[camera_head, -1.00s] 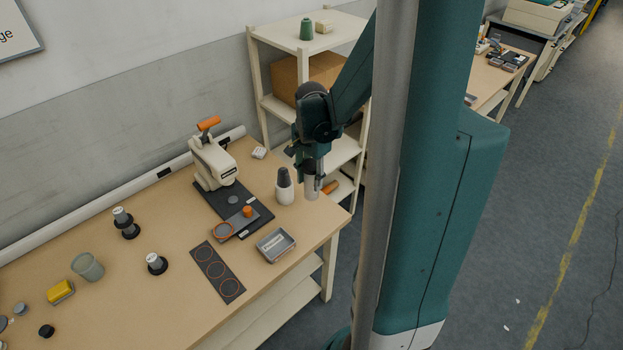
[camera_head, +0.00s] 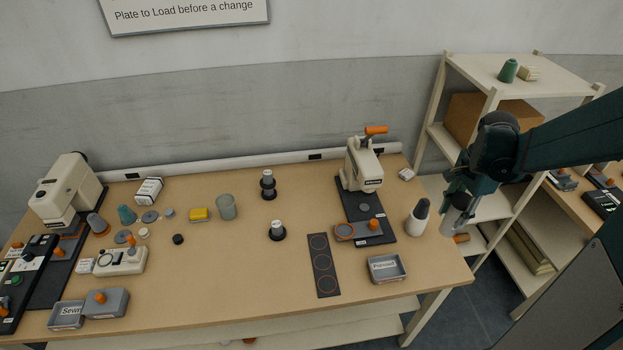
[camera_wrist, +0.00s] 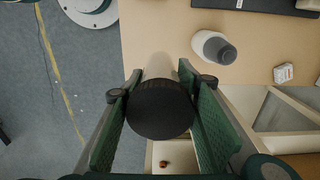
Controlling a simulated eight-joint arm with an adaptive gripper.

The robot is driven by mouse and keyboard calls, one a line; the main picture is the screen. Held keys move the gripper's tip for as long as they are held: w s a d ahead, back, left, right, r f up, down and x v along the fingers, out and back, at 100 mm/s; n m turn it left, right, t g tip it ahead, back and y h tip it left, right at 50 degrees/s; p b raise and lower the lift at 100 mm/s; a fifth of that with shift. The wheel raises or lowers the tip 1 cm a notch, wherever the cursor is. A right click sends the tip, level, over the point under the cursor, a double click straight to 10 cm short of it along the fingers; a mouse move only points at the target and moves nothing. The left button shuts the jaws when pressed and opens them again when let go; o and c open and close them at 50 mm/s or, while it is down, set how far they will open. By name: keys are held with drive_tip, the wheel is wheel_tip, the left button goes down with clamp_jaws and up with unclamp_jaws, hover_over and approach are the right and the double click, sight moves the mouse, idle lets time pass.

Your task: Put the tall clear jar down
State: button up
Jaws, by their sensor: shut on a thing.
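My gripper (camera_head: 459,203) is shut on the tall clear jar (camera_head: 453,222), a pale see-through cylinder with a dark lid, at the right end of the table (camera_head: 440,262). In the wrist view the round black lid (camera_wrist: 161,109) sits between the green fingers of my gripper (camera_wrist: 166,95), and the pale body (camera_wrist: 160,67) extends beyond it over the table edge. I cannot tell whether the jar's base touches anything. A white bottle with a dark grey top (camera_head: 417,220) stands just left of it; it also shows in the wrist view (camera_wrist: 212,47).
A press with an orange handle (camera_head: 362,170), a small grey tray (camera_head: 387,270) and a dark strip with orange rings (camera_head: 323,265) are nearby. Shelves (camera_head: 520,75) stand right of the table. Bare tabletop lies front left of the strip.

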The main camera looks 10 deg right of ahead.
wheel_tip(320, 180, up, 22)
drive_tip(key=w+a+r+p, duration=0.1)
drive_tip(key=w+a, duration=0.5)
drive_tip(key=w, duration=0.5)
drive_tip(key=w+a+r, duration=0.1)
drive_tip(key=w+a, duration=0.4)
drive_tip(key=w, duration=0.5)
drive_tip(key=w+a+r+p, duration=0.1)
drive_tip(key=w+a, duration=0.5)
drive_tip(key=w, duration=0.5)
drive_tip(key=w+a+f, duration=0.2)
drive_tip(key=w+a, duration=0.5)
drive_tip(key=a, duration=0.3)
drive_tip(key=w+a+f, duration=0.1)
drive_tip(key=w+a, duration=0.6)
drive_tip(key=a, duration=0.3)
wheel_tip(320, 180, down, 26)
drive_tip(key=shift+d+p, duration=0.3)
wheel_tip(320, 180, down, 6)
drive_tip(key=shift+f, duration=0.1)
